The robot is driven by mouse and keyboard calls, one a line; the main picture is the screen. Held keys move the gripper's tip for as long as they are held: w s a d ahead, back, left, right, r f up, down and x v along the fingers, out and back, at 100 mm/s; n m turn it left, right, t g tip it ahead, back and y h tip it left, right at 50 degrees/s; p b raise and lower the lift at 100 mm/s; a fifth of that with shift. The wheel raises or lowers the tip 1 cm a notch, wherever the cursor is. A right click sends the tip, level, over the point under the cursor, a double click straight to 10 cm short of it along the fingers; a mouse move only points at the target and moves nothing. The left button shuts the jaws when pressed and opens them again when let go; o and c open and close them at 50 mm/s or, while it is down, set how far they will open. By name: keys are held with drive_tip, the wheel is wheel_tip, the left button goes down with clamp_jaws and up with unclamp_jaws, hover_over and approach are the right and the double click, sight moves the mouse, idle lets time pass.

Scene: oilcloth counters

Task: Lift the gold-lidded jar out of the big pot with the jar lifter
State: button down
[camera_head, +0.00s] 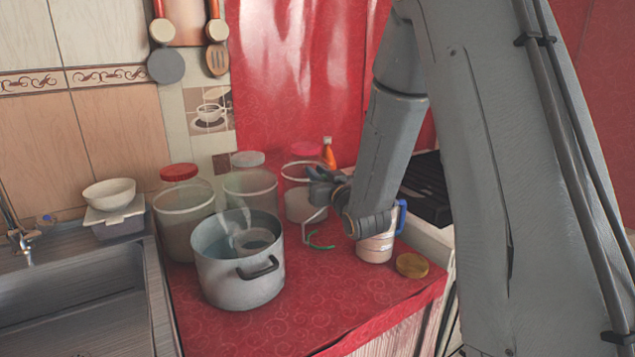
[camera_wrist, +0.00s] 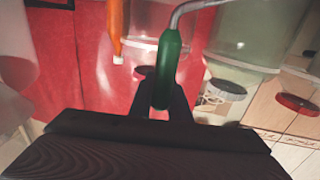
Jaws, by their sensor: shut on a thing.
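The big grey pot (camera_head: 228,288) stands on the red oilcloth with steam rising from it. A pale round shape shows inside the pot; I cannot tell whether it is the gold-lidded jar. My gripper (camera_head: 326,186) is right of the pot, above the counter. It is shut on the green handle (camera_wrist: 168,65) of the jar lifter, whose grey wire shows in the wrist view. In the head view the lifter's green-tipped wire end (camera_head: 319,244) hangs below my gripper, apart from the pot. My own arm hides part of the counter.
A gold disc (camera_head: 411,265) lies near the counter's right edge, beside a pale jar (camera_head: 375,248) and a blue handle-like piece. Large clear containers (camera_head: 183,222) stand behind the pot. An orange bottle (camera_head: 328,154) is at the back. The sink (camera_head: 80,300) is left. The front oilcloth is clear.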

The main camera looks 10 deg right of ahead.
wheel_tip(320, 180, up, 17)
idle(0.4)
idle(0.5)
